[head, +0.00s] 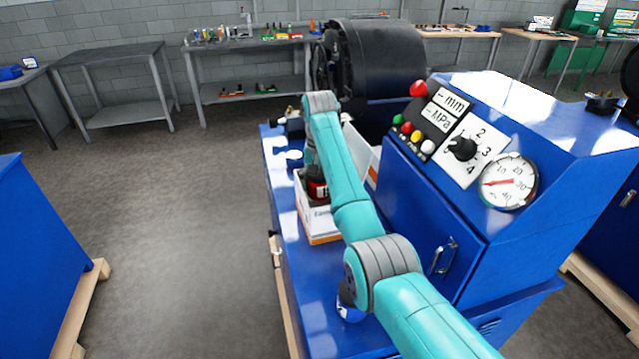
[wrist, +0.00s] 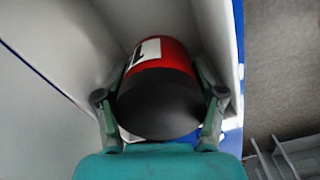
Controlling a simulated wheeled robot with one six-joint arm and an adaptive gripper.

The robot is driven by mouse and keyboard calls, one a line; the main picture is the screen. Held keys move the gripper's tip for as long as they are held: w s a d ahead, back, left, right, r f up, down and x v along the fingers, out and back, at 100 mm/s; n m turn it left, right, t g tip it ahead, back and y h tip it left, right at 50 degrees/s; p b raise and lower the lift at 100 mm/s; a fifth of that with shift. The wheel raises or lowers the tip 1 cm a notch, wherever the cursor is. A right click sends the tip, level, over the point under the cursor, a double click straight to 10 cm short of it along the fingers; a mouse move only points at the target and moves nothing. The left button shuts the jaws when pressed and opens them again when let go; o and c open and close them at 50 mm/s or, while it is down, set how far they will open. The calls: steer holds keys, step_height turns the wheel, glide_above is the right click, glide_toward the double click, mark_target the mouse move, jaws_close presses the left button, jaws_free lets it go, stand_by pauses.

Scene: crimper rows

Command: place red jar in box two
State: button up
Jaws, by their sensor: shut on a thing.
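The red jar (head: 318,190) has a dark lid and a white label. It stands inside the near white box (head: 318,224) with orange trim, on the blue machine's ledge. In the wrist view the jar (wrist: 172,55) sits between the two fingers of my gripper (wrist: 160,78), which is shut on it. The pale box walls (wrist: 62,45) rise close around the jar. Whether the jar's base touches the box floor is hidden. In the head view my arm covers most of the gripper. A second white box (head: 360,148) stands behind the near one, partly hidden by my arm.
The blue machine (head: 430,215) with knob, buttons and gauge (head: 509,182) rises right of the boxes. A blue-and-white item (head: 349,312) stands on the ledge under my arm. Small items (head: 290,158) lie left of the boxes.

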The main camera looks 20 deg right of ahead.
steer(key=shift+f, duration=0.5)
steer(key=o, duration=1.6)
